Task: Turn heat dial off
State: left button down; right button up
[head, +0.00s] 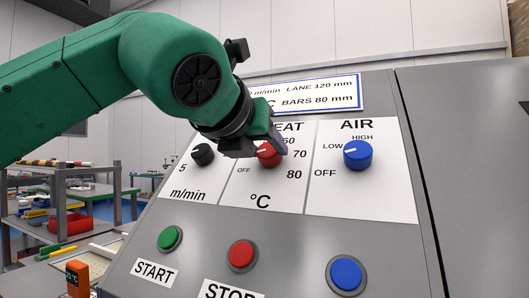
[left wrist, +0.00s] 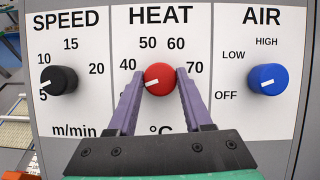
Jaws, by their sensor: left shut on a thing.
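The red heat dial (head: 268,154) is on the sloped grey panel, under the partly hidden HEAT label. It also shows in the left wrist view (left wrist: 160,77), with its white mark pointing left and slightly down, below the 40. My left gripper (head: 264,150) is at the dial. In the left wrist view its two purple fingers lie on either side of the dial and are shut on it. The OFF label of the heat scale (head: 243,170) shows in the head view but is hidden in the wrist view. My right gripper is in neither view.
The black speed dial (head: 203,154) is to the left and the blue air dial (head: 357,155) to the right. Below are a green START button (head: 169,238), a red STOP button (head: 241,254) and a blue button (head: 346,273). Shelves with coloured items (head: 62,200) stand at left.

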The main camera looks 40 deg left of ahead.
pick_arm(q)
jog(key=shift+f, duration=0.25)
jog(key=shift+c, duration=1.5)
grip_release()
jog(key=shift+w+r, duration=0.1)
jog(key=shift+r, duration=0.1)
jog(key=v, duration=1.4)
jog(key=shift+s, duration=0.25)
jog(key=shift+d+r, duration=0.15)
